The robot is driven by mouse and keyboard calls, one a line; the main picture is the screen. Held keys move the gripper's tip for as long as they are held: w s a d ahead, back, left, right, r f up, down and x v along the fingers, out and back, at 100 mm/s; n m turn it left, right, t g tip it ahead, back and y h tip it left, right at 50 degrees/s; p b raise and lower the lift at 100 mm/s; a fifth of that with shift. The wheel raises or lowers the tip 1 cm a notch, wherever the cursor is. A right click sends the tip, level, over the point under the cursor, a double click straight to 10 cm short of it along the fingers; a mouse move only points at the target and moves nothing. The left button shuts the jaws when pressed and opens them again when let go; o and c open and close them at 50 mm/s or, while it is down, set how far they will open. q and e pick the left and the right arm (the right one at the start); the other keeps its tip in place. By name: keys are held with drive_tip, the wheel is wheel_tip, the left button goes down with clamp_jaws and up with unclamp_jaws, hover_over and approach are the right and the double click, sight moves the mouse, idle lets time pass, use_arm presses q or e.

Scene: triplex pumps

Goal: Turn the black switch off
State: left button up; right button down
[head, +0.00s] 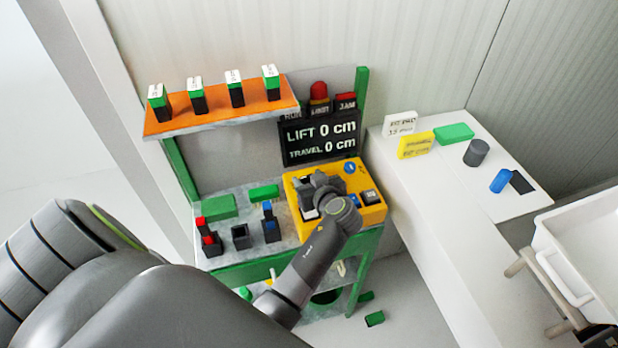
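A yellow control box (377,214) stands at the right end of the green-framed bench. A small dark switch (368,197) sits on its right side; at this size I cannot tell which way it is set. A blue round knob (350,167) is at the box's back. My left gripper (318,187) is over the left part of the box, left of the dark switch, and hides much of the panel. A pale plate shows partly under it. I cannot make out whether its fingers are apart or closed. My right gripper is not in view.
A black display (320,137) reading LIFT 0 cm and TRAVEL 0 cm stands behind the box. An orange shelf (220,118) holds several green-topped black blocks. Red, black and blue parts stand on the bench's left. A white table (430,210) and white bin (590,245) are right.

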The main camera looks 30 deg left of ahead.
use_arm(q)
drive_tip(key=c, duration=0.7)
drive_tip(key=shift+s+a+m+t+h, duration=0.1)
drive_tip(key=shift+m+t+h, duration=0.4)
drive_tip(key=shift+m+t, duration=0.2)
drive_tip(key=o, duration=1)
